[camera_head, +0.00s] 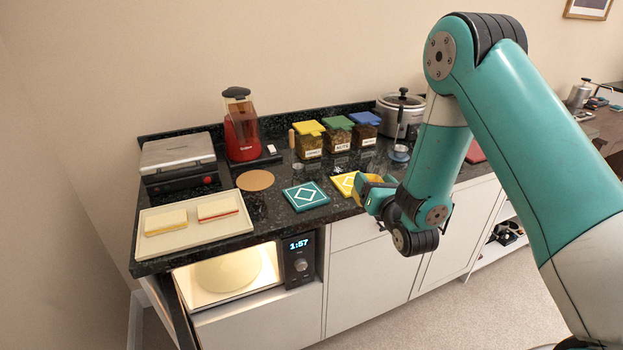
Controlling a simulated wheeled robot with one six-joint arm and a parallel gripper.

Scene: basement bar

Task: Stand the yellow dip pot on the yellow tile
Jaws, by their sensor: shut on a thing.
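The yellow tile (342,183), with a white pattern, lies near the counter's front edge, right of a teal tile. My gripper (373,186) is at the tile's right side, shut on a yellow thing, which looks like the yellow dip pot (361,184). The jaws and wrist hide much of the pot. I cannot tell whether the pot touches the tile or is held just above it.
The teal tile (306,196) lies close on the left, with a round tan mat (255,180) beyond it. Lidded jars (338,133) stand behind. A small blue-grey dish (400,153) is behind my wrist. A tray (190,242) lies far left. The lit microwave (304,262) stands open below.

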